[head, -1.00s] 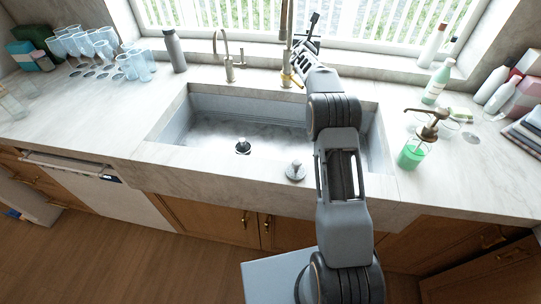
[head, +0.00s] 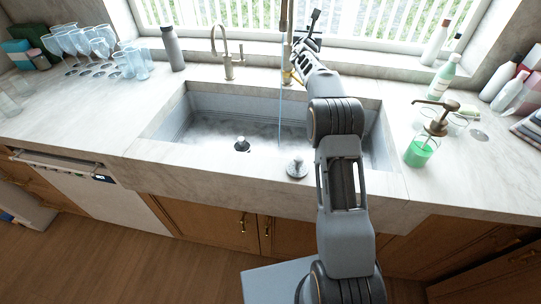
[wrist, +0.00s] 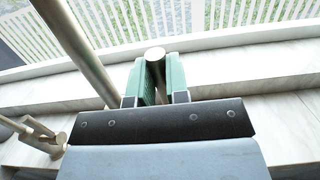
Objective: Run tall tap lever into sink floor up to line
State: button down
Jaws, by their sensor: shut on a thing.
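The tall tap (head: 284,35) stands behind the sink (head: 205,135), against the window. A thin stream of water (head: 280,115) falls from it to the sink floor. In the wrist view, the round metal lever (wrist: 155,54) sits between the green pads of my gripper (wrist: 157,80), which is shut on it. The tap's metal pipe (wrist: 78,45) rises to the left of the lever. In the head view my gripper (head: 299,48) is beside the tap, and my arm hides part of the sink's right side.
A dark fitting (head: 242,144) is on the sink floor, and a metal knob (head: 297,168) stands on the front rim. A smaller tap (head: 227,58) and grey bottle (head: 173,48) are behind left. Glasses (head: 68,42) stand far left; a green soap dispenser (head: 420,150) stands right.

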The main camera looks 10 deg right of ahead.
jog(key=shift+s+a+t+b, duration=0.2)
jog(key=shift+t+b, duration=0.2)
jog(key=shift+b, duration=1.2)
jog(key=shift+s+a+f+t+h+b, duration=0.1)
jog(key=shift+s+f+t+h+b, duration=0.3)
jog(key=shift+b, duration=2.3)
jog(key=shift+s+a+t+b, duration=0.1)
jog(key=shift+s+t+b, duration=0.25)
jog(key=shift+b, duration=1.45)
jog(key=shift+f, duration=0.1)
jog(key=shift+s+a+f+t+h, duration=0.15)
jog(key=shift+s+t+h, duration=0.1)
jog(key=shift+t, duration=0.3)
jog(key=shift+s+a+f+t+h, duration=0.15)
jog(key=shift+s+t+h, duration=0.1)
jog(key=shift+t, duration=0.25)
jog(key=shift+r, duration=0.1)
dwell(0.7)
